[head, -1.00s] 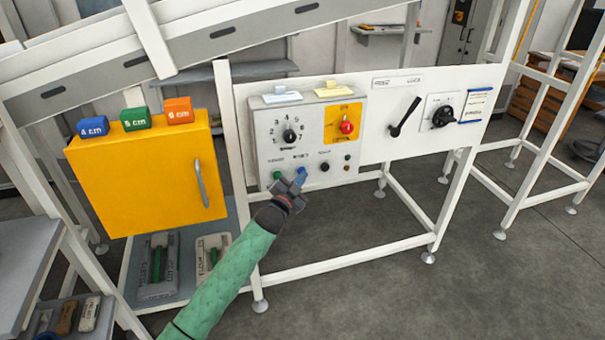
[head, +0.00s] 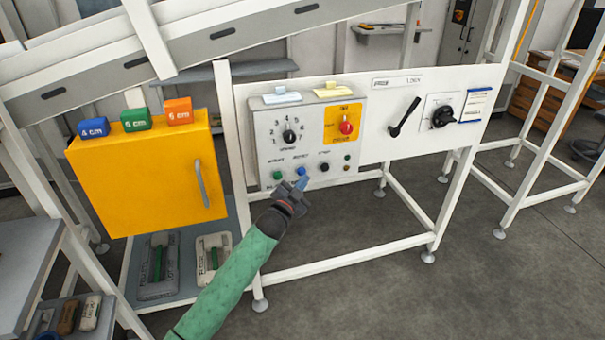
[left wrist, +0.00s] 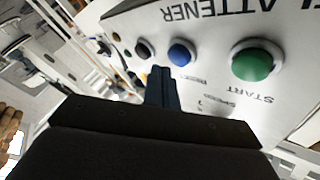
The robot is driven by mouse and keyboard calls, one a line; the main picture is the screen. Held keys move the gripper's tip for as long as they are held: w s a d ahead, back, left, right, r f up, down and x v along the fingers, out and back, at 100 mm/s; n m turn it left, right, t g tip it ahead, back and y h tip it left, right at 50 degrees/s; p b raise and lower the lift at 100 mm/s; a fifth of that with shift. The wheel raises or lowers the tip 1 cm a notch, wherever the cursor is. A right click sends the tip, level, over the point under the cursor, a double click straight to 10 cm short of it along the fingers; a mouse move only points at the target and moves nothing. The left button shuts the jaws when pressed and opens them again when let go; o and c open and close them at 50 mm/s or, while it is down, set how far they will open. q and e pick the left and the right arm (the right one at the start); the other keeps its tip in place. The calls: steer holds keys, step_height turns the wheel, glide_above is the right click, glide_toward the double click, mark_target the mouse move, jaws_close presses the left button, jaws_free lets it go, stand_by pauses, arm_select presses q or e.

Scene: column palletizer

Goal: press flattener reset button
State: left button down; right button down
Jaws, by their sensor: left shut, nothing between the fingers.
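A grey control box (head: 262,150) on a white panel carries a row of buttons. The blue button (head: 301,171), apparently the reset button, sits between a green button (head: 278,175) and a black button (head: 324,167). My left gripper (head: 302,183) is shut and empty, its tip just below and in front of the blue button. In the left wrist view the blue button (left wrist: 181,53) is clear of my fingers (left wrist: 162,80), which point near it. The green button (left wrist: 253,60) also shows there, labelled START. My right gripper is not in view.
The box also has a dial (head: 290,136) and a red knob on a yellow plate (head: 346,127). A black lever (head: 405,117) and a rotary switch (head: 442,117) are to the right. A yellow cabinet (head: 150,180) stands at left. Space below the panel is open.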

arm_select(q)
steer(key=s, duration=0.1)
steer(key=s+d+p, duration=0.1)
steer(key=s, duration=0.2)
steer(key=shift+s+d, duration=0.3)
steer(key=shift+s, duration=0.05)
stand_by(0.6)
